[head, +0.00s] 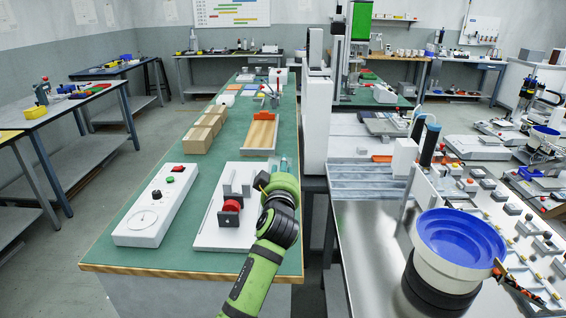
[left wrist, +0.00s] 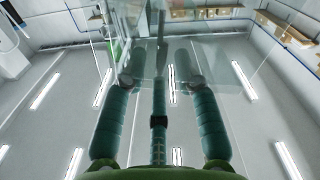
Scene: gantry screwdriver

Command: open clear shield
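Clear, see-through panes (left wrist: 205,62) of a shield show in the upper part of the left wrist view, in front of my fingers. Their edges are faint, and I cannot tell whether I touch them. In the head view my left gripper (head: 284,165) is small and partly hidden behind my green wrist, above the green bench. I cannot make out the shield clearly in the head view. My right gripper is not in view.
A control box (head: 155,208) and a white fixture plate (head: 215,237) with a red part lie on the green bench (head: 130,190). Brown boxes (head: 198,139) and a wooden tray (head: 262,133) stand behind. A white gantry column (head: 315,120) and blue bowl feeder (head: 458,243) are at right.

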